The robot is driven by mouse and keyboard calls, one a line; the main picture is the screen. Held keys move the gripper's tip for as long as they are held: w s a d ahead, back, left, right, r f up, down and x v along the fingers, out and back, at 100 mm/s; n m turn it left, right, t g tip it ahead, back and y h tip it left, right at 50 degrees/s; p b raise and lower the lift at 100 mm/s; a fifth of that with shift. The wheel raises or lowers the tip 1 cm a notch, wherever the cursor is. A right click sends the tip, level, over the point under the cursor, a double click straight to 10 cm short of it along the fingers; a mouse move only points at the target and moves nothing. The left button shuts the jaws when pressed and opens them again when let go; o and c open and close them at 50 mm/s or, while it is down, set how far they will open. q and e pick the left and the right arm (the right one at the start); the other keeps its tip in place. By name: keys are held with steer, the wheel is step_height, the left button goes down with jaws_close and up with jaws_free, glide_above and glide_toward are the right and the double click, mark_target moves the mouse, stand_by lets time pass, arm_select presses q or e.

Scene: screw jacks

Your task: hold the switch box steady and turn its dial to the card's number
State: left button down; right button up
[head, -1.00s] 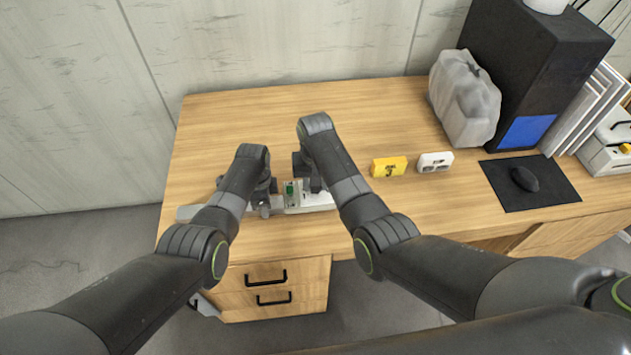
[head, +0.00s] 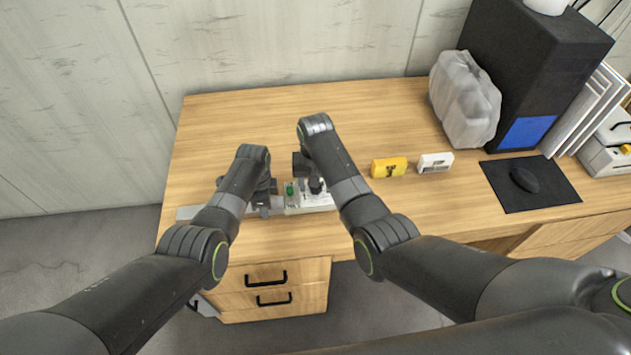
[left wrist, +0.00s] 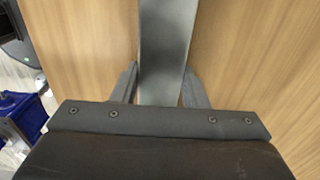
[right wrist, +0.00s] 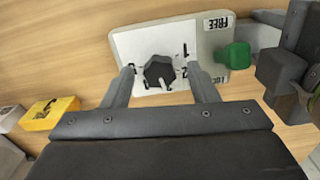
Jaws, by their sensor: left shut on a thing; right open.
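The pale switch box (head: 293,209) lies on the desk between my grippers. In the right wrist view its white face (right wrist: 142,45) carries a dark dial (right wrist: 158,70) ringed by numbers, including 1 and 2, a green part (right wrist: 235,55) and a "FREE" label. My left gripper (left wrist: 160,85) is shut on a long grey bar (left wrist: 165,45) at the box's left. My right gripper (right wrist: 160,82) is open above the face, its fingers on either side of the dial; I cannot tell if they touch it. A yellow card-like block (head: 389,167) bears a dark mark I cannot read.
A white block (head: 435,162) stands right of the yellow one. Further right are a mouse on a black mat (head: 530,183), a grey translucent container (head: 465,100) and a black cabinet (head: 530,75). The back of the desk (head: 250,115) is clear.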

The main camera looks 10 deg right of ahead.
steer(key=shift+r, duration=0.1)
step_height(320, 180, up, 12)
stand_by(0.5)
arm_select(q)
steer(key=c, duration=0.8)
jaws_free()
steer(key=shift+o, duration=0.2)
steer(key=shift+r, duration=0.1)
